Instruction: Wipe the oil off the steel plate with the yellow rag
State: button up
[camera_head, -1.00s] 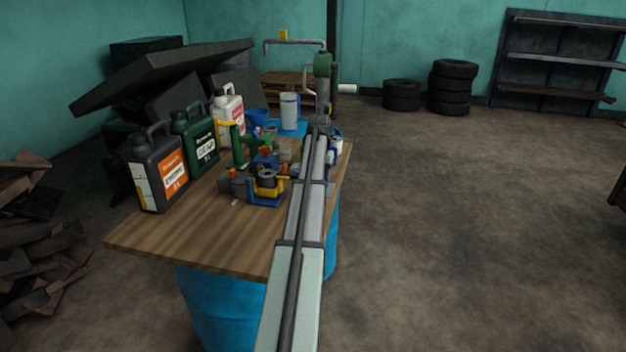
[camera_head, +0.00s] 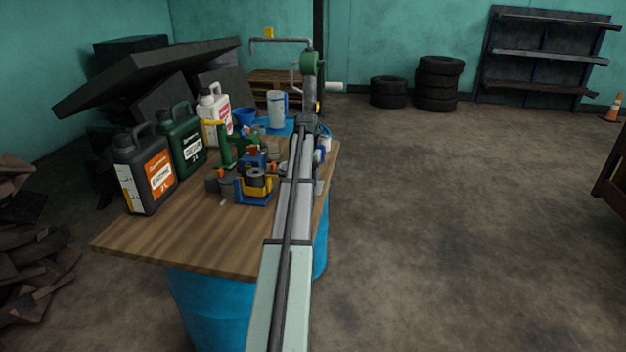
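My arm runs from the bottom of the head view up over the table, and I cannot make out my gripper's fingers; they may be hidden behind the arm. A small flat grey piece (camera_head: 319,187) shows at the table's right edge beside my arm and may be part of the steel plate; most of it is covered. I cannot make out any oil. No yellow rag can be told for sure. A small yellow patch (camera_head: 318,107) shows by the far part of my arm, too small to identify.
The wooden table (camera_head: 190,235) stands on a blue drum (camera_head: 205,300). Tyres (camera_head: 438,85) stand behind.

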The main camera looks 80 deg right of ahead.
aim_at(318, 188)
jog(key=shift+w, duration=1.6)
jog(key=shift+s, duration=3.8)
notch_tip(318, 188, up, 8)
jog(key=shift+w+a, duration=0.1)
